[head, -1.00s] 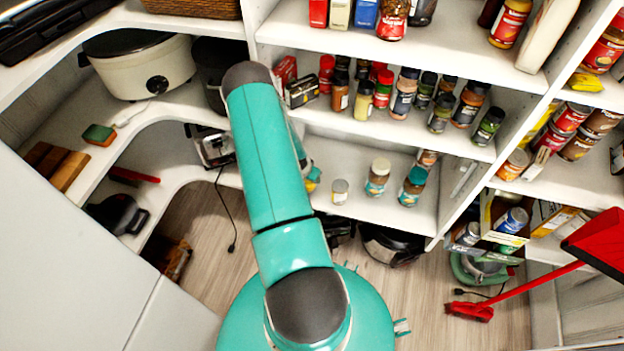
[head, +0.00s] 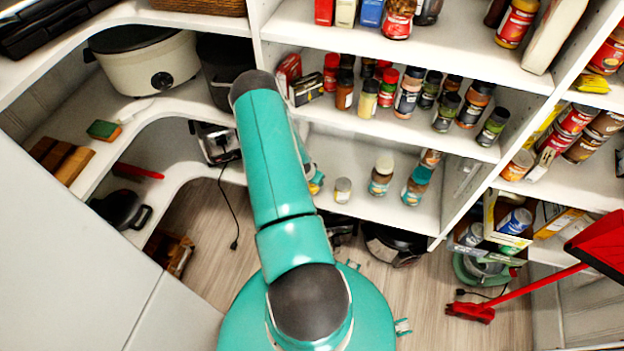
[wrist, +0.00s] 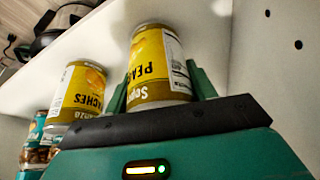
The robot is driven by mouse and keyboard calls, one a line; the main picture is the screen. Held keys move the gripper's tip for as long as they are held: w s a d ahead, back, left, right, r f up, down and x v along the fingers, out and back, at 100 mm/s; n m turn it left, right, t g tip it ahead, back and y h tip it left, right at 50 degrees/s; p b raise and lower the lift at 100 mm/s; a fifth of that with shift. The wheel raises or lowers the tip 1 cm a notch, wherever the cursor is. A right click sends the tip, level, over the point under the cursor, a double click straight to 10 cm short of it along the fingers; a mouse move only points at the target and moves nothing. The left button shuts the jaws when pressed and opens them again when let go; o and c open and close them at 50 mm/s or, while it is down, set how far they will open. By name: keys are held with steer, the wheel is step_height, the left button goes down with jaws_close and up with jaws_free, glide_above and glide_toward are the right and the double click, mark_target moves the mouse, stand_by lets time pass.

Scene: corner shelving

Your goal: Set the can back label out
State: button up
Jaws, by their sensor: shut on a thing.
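In the wrist view, my gripper (wrist: 158,90) is shut on a yellow can (wrist: 160,62), with one green finger on each side of it. Its yellow label has large dark lettering and faces the camera, with a white panel towards the right side. A second yellow can (wrist: 77,90), lettered like peaches, stands just left of it, apart from the left finger. Whether the held can touches the shelf surface is unclear.
A teal-labelled jar (wrist: 36,135) stands left of the cans. A white shelf wall (wrist: 275,60) with holes is close on the right. In the head view, a small can (head: 342,190) and jars (head: 381,176) stand on the lower shelf (head: 400,222), with bare surface between them.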

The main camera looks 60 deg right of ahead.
steer(key=shift+f, duration=0.3)
steer(key=o, duration=1.4)
steer(key=v, duration=1.3)
steer(key=shift+r, duration=0.4)
steer(key=shift+s, duration=0.1)
